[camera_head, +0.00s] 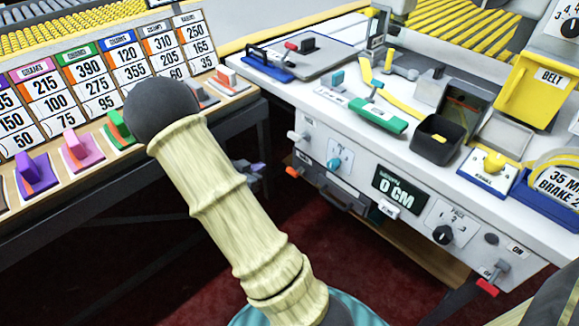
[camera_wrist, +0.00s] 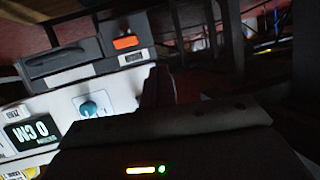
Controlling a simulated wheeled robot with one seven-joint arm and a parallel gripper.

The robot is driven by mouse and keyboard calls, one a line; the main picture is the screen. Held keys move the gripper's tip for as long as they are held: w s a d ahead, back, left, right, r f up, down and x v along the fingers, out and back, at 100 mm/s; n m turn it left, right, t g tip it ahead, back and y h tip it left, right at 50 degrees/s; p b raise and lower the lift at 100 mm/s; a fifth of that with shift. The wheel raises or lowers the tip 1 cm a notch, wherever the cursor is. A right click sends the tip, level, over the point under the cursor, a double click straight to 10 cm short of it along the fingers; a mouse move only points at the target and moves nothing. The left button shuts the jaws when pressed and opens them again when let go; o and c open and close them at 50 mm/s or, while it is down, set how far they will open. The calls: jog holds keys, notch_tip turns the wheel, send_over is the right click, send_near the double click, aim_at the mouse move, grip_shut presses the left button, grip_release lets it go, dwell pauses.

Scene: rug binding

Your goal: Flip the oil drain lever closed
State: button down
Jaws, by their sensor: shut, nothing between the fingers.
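I cannot make out for sure which part is the oil drain lever; its label is not readable. A grey box-like unit with an orange piece (camera_wrist: 127,42) and a small white label shows in the wrist view, beside the white front panel. In the head view this grey unit (camera_head: 330,188) is below the panel's left part. My gripper (camera_wrist: 157,86) is a dark shape in the wrist view, shut and empty, pointing toward the area right of the grey unit. No contact is visible. In the head view my arm hides much of the space left of the panel.
The white machine table (camera_head: 330,95) carries a black bin (camera_head: 437,140), a green tool (camera_head: 378,116) and a yellow belt holder (camera_head: 530,90). Its front has a teal knob (camera_head: 334,163), a display (camera_head: 400,192) and a red-tipped switch (camera_head: 488,287). A price board (camera_head: 95,80) stands at left.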

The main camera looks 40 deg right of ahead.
aim_at(290, 169)
jog(key=s+d+m+g+h, duration=0.2)
jog(key=s+h, duration=0.1)
jog(key=shift+s+r+g, duration=0.1)
jog(key=shift+r+g, duration=0.25)
jog(key=shift+g, duration=0.05)
jog(key=shift+d, duration=0.1)
jog(key=d+b, duration=0.1)
jog(key=d, duration=0.2)
jog(key=d+f+b, duration=0.1)
jog(key=d, duration=0.2)
jog(key=d+f+b, duration=0.1)
jog(key=d, duration=0.2)
jog(key=shift+w+d, duration=0.25)
jog(key=shift+w, duration=0.1)
jog(key=f, duration=0.1)
jog(key=a+f+b, duration=0.1)
jog(key=f, duration=0.1)
jog(key=shift+a+b, duration=0.25)
jog(key=shift+b, duration=0.1)
jog(key=shift+a+f, duration=0.2)
jog(key=shift+s+f, duration=0.1)
jog(key=shift+f, duration=0.05)
